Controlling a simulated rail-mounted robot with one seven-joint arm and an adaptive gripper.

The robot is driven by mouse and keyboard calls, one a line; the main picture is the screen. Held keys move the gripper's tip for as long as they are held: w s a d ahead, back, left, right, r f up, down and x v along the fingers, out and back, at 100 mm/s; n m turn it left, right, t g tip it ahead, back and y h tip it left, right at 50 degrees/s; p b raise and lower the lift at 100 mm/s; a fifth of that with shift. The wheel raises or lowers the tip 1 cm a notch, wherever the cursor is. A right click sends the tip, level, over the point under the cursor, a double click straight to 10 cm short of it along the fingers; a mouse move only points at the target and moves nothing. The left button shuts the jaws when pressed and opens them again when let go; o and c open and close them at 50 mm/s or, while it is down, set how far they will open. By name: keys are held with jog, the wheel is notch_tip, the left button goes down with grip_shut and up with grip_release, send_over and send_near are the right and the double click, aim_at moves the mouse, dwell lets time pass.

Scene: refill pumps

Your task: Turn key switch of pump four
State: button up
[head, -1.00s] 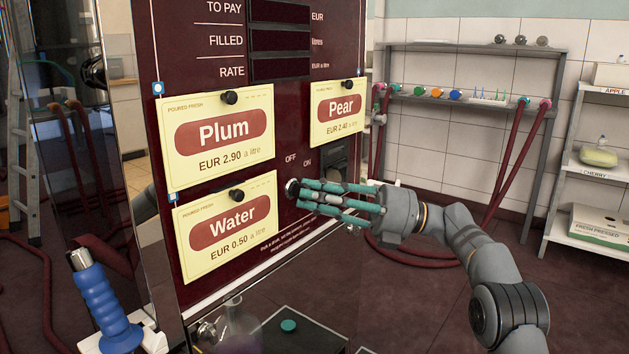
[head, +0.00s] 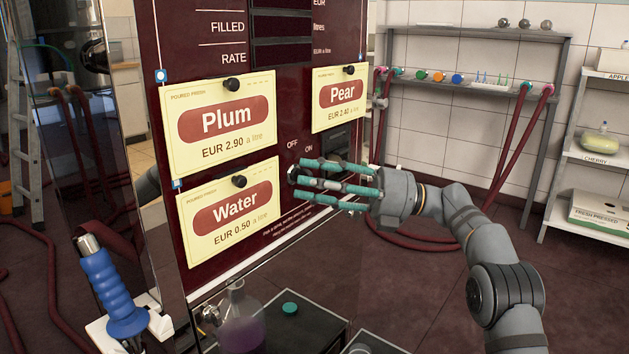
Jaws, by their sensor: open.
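The pump panel (head: 283,90) is dark red, with OFF and ON labels printed right of centre. The key switch (head: 292,174) shows as a small dark round part just below OFF, mostly hidden by my fingers. My gripper (head: 299,181) reaches in from the right, its teal fingers spread apart at the switch. The fingertips seem to be around or just in front of it; I cannot tell whether they touch. The key and its angle are hidden, and no pump number is readable.
Plum (head: 222,121), Water (head: 231,212) and Pear (head: 340,97) price cards hang on the panel. A flask (head: 240,320) stands below. A blue-handled nozzle (head: 108,287) is at lower left. Shelves and red hoses (head: 517,138) are at the back right, with open floor before them.

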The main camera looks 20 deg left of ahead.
jog(key=shift+w+d, duration=0.15)
jog(key=shift+d, duration=0.05)
jog(key=v, duration=1.2)
jog(key=b+x, duration=0.1)
jog(key=x, duration=1.1)
jog(key=shift+f+m, duration=0.15)
jog(key=shift+m, duration=0.15)
jog(key=shift+r, duration=0.25)
